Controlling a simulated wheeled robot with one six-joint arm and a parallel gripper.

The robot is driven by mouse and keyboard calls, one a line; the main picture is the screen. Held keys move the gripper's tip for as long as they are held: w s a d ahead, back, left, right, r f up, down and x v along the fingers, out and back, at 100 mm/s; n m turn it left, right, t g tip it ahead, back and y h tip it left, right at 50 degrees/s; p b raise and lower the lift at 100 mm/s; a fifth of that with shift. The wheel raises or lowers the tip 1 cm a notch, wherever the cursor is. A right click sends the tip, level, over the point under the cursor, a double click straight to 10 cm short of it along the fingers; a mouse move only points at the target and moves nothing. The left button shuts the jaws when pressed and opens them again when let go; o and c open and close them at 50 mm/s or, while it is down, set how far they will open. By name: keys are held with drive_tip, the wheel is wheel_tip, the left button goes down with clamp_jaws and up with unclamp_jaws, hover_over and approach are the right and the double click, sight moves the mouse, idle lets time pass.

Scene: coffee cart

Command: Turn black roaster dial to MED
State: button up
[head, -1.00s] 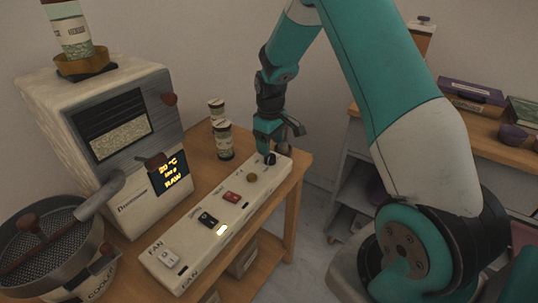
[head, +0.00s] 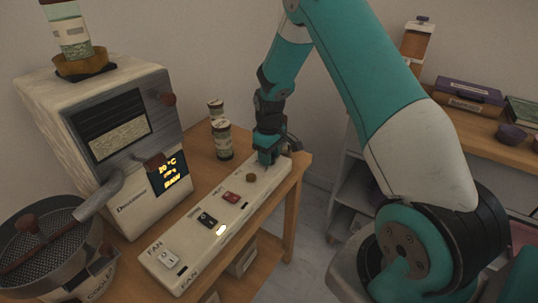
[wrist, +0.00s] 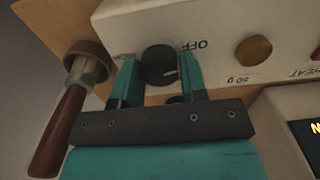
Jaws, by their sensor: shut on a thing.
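The black roaster dial (wrist: 160,66) sits at the end of the cream control panel (wrist: 215,22). In the wrist view its pale pointer line is directed toward the right, near the "OFF" lettering. Another label at its left is partly hidden by a finger. My gripper (wrist: 158,80) is shut on the dial, with one teal finger on each side. In the head view my gripper (head: 268,158) is at the far end of the panel and hides the dial.
A tan button (head: 251,177), a red switch (head: 231,197) and other switches line the panel. The roaster (head: 120,140) and two jars (head: 222,139) stand nearby. A wooden-handled tool (wrist: 62,120) lies close beside my gripper in the wrist view.

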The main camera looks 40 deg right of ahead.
drive_tip(key=shift+m, duration=0.3)
drive_tip(key=m+p, duration=0.1)
drive_tip(key=m, duration=0.5)
drive_tip(key=m+p, duration=0.1)
drive_tip(key=m, duration=0.6)
drive_tip(key=shift+m, duration=0.3)
drive_tip(key=m, duration=0.3)
drive_tip(key=shift+m, duration=0.3)
drive_tip(key=m, duration=0.3)
drive_tip(key=shift+m+p, duration=0.4)
drive_tip(key=m, duration=0.6)
